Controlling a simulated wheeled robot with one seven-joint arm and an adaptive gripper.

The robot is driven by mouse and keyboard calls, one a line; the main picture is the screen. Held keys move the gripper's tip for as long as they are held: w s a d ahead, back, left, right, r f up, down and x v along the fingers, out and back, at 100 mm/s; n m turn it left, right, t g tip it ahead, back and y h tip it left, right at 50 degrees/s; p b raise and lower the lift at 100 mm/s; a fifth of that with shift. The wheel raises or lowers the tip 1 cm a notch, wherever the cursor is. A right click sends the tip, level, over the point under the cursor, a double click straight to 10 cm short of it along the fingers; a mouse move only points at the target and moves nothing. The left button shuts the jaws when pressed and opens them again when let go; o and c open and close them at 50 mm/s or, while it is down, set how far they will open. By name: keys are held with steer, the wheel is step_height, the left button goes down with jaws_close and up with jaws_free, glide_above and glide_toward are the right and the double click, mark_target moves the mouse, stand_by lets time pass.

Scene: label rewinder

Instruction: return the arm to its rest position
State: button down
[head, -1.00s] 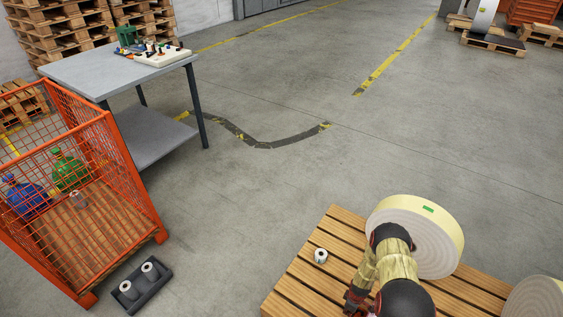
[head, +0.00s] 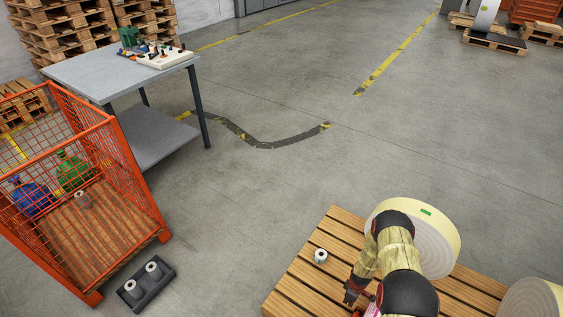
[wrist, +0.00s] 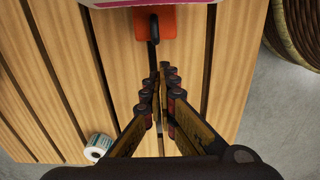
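My arm reaches over the wooden pallet in the lower right of the head view. My gripper (head: 352,296) is low over the pallet, left of a large cream roll, and partly cut off from clear sight by its small size. In the wrist view my gripper's fingers (wrist: 163,80) converge and their tips are together or nearly so, with nothing clearly held between them.
The large cream roll (head: 440,242) stands close beside my arm. A small white roll (head: 320,256) sits on the wooden pallet (head: 290,293). An orange mesh cage (head: 118,165), black tray (head: 158,290) and grey table (head: 85,75) stand left. The middle floor is clear.

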steer(key=shift+r, duration=0.2)
steer(key=s+a+r+m+g, duration=0.1)
steer(key=s+r+m+g, duration=0.15)
steer(key=s, duration=0.25)
steer(key=s+a+r+m+g, duration=0.1)
steer(key=s+a+r+m, duration=0.15)
steer(key=s, duration=0.35)
step_height(320, 180, up, 39)
steer(key=w+a+m, duration=0.2)
steer(key=m, duration=0.4)
steer(key=s+a+r+t, duration=0.2)
steer(key=s+r+t, duration=0.1)
steer(key=r, duration=0.9)
steer(key=s+a+r+t+p, duration=0.1)
steer(key=s+r, duration=0.5)
steer(key=r, duration=0.7)
steer(key=s+a+r+t+p, duration=0.1)
steer(key=s+a+r+t, duration=0.2)
steer(key=r, duration=0.9)
steer(key=shift+s+a+r+t, duration=0.15)
steer(key=shift+s+a+t, duration=0.2)
steer(key=shift+s+t, duration=0.5)
